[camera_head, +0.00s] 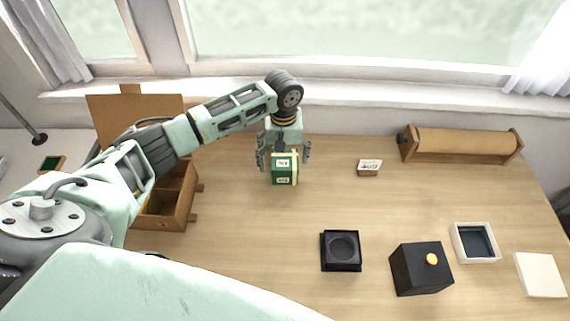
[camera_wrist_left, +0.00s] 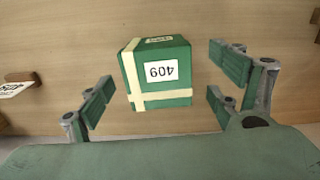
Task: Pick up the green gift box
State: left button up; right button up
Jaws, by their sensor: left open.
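The green gift box (camera_head: 284,169) has cream ribbon bands and white labels. It stands on the wooden table below my left gripper (camera_head: 284,153). In the left wrist view the box (camera_wrist_left: 158,74) shows a label reading 409, upside down. There my left gripper (camera_wrist_left: 165,88) is open, with one finger on each side of the box and a visible gap on both sides. No contact shows. My right gripper is not in view.
An open wooden box (camera_head: 172,205) stands at the left. A small sign (camera_head: 369,167) and a brown paper roll (camera_head: 462,144) are at the back right. A black tray (camera_head: 341,251), a black box (camera_head: 421,268), a white open box (camera_head: 475,242) and a white lid (camera_head: 540,275) lie nearer.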

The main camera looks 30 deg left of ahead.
aim_at(285, 160)
pick_arm(q)
jog(key=f, duration=0.2)
jog(key=shift+w+d+f, duration=0.1)
jog(key=shift+w+f, duration=0.1)
jog(key=shift+f, duration=0.45)
jog(key=c, duration=1.4)
jog(key=shift+r, duration=0.1)
jog(key=shift+c, duration=0.3)
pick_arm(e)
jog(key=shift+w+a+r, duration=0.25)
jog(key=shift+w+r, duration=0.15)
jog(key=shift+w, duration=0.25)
pick_arm(q)
jog(key=shift+r, duration=0.1)
